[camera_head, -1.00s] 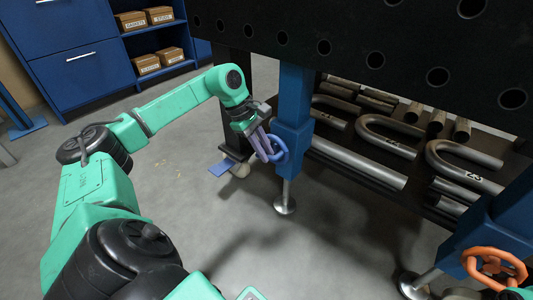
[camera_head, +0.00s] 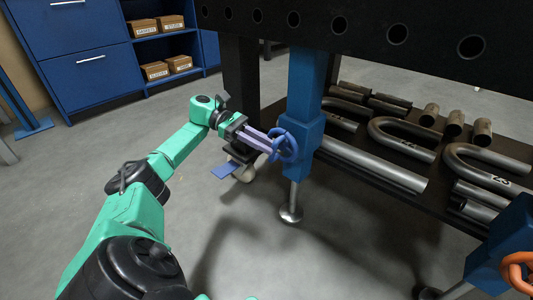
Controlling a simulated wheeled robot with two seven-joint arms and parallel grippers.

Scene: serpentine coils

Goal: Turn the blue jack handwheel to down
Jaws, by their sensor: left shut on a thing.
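The blue handwheel (camera_head: 289,147) sits on the left side of the blue jack (camera_head: 304,100), whose silver foot (camera_head: 291,213) stands on the floor. My left gripper (camera_head: 270,143) reaches in from the left, its long fingers at the near-left rim of the blue wheel. It is shut on that rim; the exact contact is small and partly hidden by the fingers. My right gripper is not in view.
An orange handwheel (camera_head: 517,271) on another blue jack is at the lower right edge. A dark table with round holes (camera_head: 360,28) overhangs the jack. Bent steel pipes (camera_head: 400,138) lie on a low shelf behind. The floor at front is clear.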

